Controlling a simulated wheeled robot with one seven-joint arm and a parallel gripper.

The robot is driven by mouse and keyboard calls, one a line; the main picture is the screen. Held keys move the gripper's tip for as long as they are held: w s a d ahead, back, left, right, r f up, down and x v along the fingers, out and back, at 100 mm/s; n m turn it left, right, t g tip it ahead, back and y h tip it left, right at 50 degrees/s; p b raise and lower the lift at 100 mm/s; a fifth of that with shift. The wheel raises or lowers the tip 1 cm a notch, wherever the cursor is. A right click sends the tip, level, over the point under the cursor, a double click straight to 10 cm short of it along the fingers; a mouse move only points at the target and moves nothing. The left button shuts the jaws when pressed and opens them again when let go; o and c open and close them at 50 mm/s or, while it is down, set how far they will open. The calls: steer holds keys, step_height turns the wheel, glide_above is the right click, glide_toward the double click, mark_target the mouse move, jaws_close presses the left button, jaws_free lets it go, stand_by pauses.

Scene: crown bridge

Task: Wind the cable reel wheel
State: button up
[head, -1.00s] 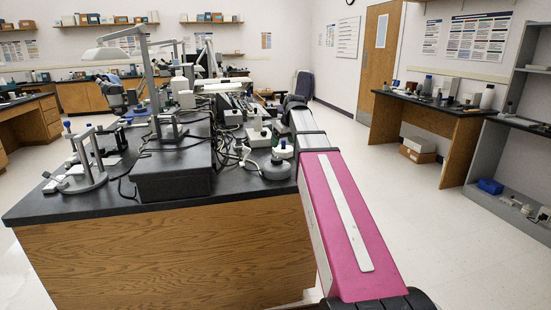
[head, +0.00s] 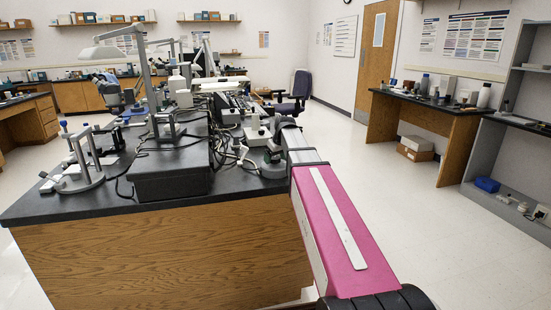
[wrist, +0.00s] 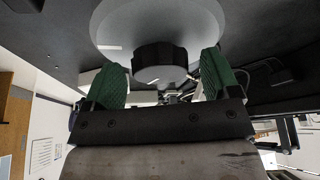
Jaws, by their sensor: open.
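A round grey device (head: 272,171), apparently the cable reel, sits at the right front edge of the black bench top. In the wrist view a pale grey disc (wrist: 118,22) with a dark ribbed knob (wrist: 160,66) lies in front of my gripper (wrist: 162,60). I cannot tell for sure which part is the wheel. My gripper is open, its green-padded fingers on either side of the knob with gaps to it. In the head view my gripper (head: 273,152) is at the device and partly hides it.
A dark box (head: 170,178) stands left of the device on the bench (head: 80,205). Cables and several instruments crowd behind it. A grey stand (head: 87,165) is at the left. The floor right of the bench is clear up to the wall desk (head: 430,110).

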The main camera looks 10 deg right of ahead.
steer(key=c, duration=0.9)
steer(key=shift+m, duration=0.3)
steer(key=m+h, duration=0.2)
steer(key=m, duration=0.2)
steer(key=shift+a+m, duration=0.15)
steer(key=shift+m, duration=0.15)
steer(key=m+h, duration=0.1)
steer(key=m, duration=0.1)
steer(key=m+h, duration=0.1)
steer(key=m, duration=0.2)
steer(key=shift+a, duration=0.15)
steer(key=m, duration=0.3)
steer(key=m+g+h, duration=0.1)
steer(key=m, duration=0.1)
steer(key=shift+w+a+m+g+h, duration=0.1)
steer(key=shift+w+m+g+h, duration=0.1)
steer(key=shift+m+g+h, duration=0.15)
steer(key=m+g, duration=0.1)
steer(key=m, duration=0.1)
steer(key=m+g, duration=0.1)
steer(key=m, duration=0.2)
steer(key=shift+m+h, duration=0.35)
